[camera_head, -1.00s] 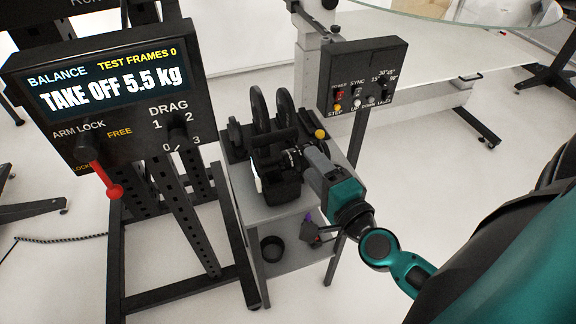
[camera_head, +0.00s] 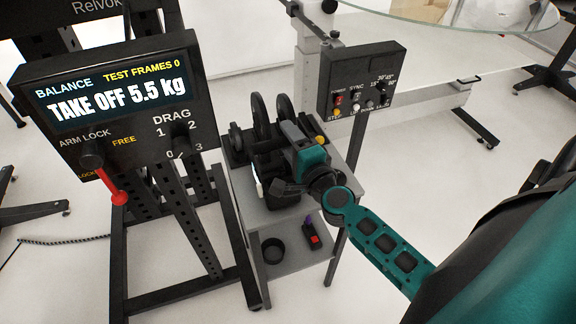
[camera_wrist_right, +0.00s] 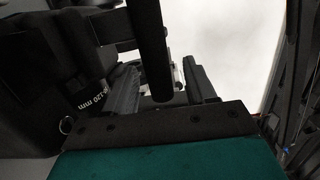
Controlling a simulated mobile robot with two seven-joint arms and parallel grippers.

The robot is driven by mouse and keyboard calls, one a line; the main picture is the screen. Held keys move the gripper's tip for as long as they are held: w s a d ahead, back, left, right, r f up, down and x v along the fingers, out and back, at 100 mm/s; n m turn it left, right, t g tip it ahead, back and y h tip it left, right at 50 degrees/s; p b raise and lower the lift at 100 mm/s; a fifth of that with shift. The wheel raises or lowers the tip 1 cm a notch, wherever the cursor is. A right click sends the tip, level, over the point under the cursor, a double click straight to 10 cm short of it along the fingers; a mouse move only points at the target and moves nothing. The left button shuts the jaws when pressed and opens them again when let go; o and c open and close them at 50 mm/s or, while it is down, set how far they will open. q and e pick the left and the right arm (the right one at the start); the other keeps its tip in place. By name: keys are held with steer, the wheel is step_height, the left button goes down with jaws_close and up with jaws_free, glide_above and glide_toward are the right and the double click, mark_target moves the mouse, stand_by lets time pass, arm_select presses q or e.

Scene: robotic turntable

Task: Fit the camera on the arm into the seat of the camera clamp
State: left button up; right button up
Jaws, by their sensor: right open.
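A black camera (camera_head: 275,190) sits on the top of a small grey cart in the head view. In the right wrist view the large black body at the left with "120 mm" lettering (camera_wrist_right: 90,92) appears to be part of it. My right gripper (camera_head: 290,132) is over the camera, pointing away from me, and hides part of it. In the wrist view a dark bar (camera_wrist_right: 148,50) stands in front of the open jaws; I cannot tell whether they touch it. I cannot clearly pick out the clamp's seat. My left gripper is not in view.
Black discs (camera_head: 261,114) stand at the cart's back. A control box (camera_head: 362,76) on a post is close behind at the right. A display panel (camera_head: 110,105) with a red lever stands at the left. A black ring-shaped item (camera_head: 273,250) and a red item (camera_head: 312,236) lie on the lower shelf (camera_head: 290,262).

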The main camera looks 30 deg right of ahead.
steer(key=shift+w+d, duration=0.1)
steer(key=shift+w, duration=1.1)
steer(key=shift+c, duration=0.4)
jaws_close()
steer(key=shift+r, duration=0.2)
